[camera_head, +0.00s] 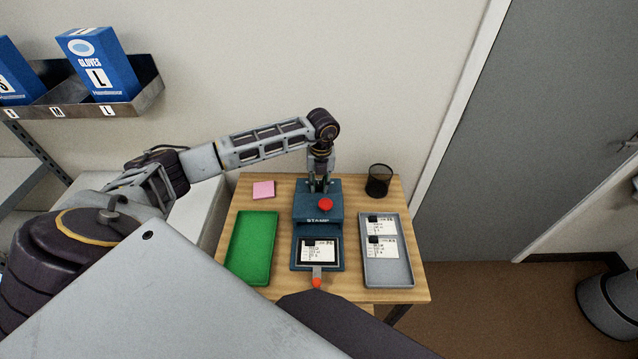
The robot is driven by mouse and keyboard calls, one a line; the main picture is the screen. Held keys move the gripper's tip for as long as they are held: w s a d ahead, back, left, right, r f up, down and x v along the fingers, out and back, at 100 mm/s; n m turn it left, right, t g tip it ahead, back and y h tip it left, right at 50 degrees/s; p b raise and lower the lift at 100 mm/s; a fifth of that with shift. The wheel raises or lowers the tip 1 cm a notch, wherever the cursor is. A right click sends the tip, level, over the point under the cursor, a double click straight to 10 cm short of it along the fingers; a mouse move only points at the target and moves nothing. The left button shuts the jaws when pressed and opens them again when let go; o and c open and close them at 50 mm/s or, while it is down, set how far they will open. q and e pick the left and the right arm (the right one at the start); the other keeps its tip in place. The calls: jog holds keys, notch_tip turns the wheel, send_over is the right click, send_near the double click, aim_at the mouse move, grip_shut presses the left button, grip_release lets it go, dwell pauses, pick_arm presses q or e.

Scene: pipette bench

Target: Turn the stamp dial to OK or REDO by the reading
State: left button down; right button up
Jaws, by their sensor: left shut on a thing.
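The teal stamp machine (318,232) stands in the middle of the wooden table. It has a red knob (326,204) on top and the word STAMP on its front. A card with printed text and a dark square (318,249) lies in its bed; the reading is too small to make out. An orange-tipped tab (317,282) sticks out at its front. My left gripper (320,186) points down at the back of the machine and is shut, it seems on the stamp dial, which the fingers hide. The dial's marks cannot be read. My right gripper is not in view.
A green tray (235,265) lies empty left of the machine. A grey tray (410,277) on the right holds two cards. A pink note pad (263,189) and a black mesh cup (379,180) stand at the back. Glove boxes (97,65) sit on a wall shelf.

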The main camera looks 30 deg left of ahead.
pick_arm(q)
jog(key=shift+n, duration=1.6)
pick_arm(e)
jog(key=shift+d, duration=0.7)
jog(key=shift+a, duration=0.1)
pick_arm(q)
jog(key=c, duration=1.6)
grip_release()
jog(key=shift+o, duration=2)
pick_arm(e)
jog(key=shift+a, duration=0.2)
pick_arm(q)
jog(key=shift+m, duration=0.4)
